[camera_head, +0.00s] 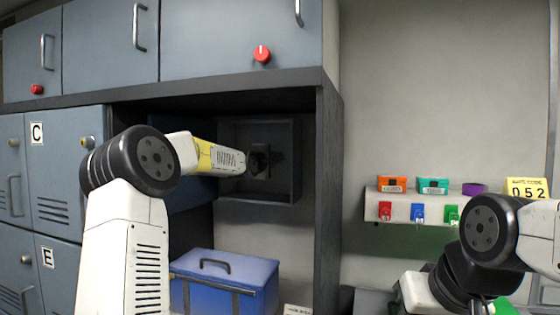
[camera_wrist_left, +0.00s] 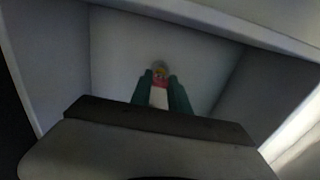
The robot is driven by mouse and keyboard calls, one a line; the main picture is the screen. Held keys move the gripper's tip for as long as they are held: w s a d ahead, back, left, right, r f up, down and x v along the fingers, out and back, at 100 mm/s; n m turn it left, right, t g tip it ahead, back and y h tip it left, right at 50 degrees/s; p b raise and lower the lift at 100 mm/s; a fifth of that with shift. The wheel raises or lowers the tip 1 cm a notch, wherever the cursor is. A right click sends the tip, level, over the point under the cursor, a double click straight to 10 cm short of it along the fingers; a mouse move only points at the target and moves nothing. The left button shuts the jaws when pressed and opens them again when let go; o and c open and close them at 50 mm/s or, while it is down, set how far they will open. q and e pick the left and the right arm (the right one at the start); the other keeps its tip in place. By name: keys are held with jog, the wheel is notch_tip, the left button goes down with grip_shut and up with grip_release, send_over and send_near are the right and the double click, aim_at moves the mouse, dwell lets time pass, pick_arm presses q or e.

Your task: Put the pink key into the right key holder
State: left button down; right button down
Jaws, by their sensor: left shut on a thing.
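In the left wrist view a small pink thing (camera_wrist_left: 160,82), which looks like the pink key, sits between the dark fingers of my left gripper (camera_wrist_left: 159,96). A round greyish-yellow part shows at its tip. In the head view my left gripper (camera_head: 266,161) reaches into a dark open-fronted box (camera_head: 290,190) inside the cabinet recess; the key is too dark to make out there. My right arm shows at the lower right, but its fingertips are out of frame. I cannot tell which thing is the right key holder.
A blue case (camera_head: 225,283) stands below the box. A dark cabinet side panel (camera_head: 329,200) borders the recess on the right. Farther right, a wall shelf (camera_head: 400,208) holds orange, teal and purple things, with red, blue and green tags on its front. A yellow number sign (camera_head: 526,188) stands beside them.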

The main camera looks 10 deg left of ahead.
pick_arm(q)
jog(key=shift+w+d, duration=0.1)
jog(key=shift+w, duration=0.45)
jog(key=c, duration=1.2)
grip_release()
jog(key=shift+o, duration=0.2)
jog(key=shift+s, duration=0.1)
jog(key=shift+s, duration=0.3)
jog(key=shift+s+a, duration=0.15)
jog(key=shift+s, duration=0.4)
jog(key=shift+s+a, duration=0.15)
jog(key=shift+s, duration=0.35)
jog(key=s+a, duration=0.1)
jog(key=s, duration=0.5)
jog(key=shift+s+a, duration=0.15)
jog(key=shift+s, duration=0.25)
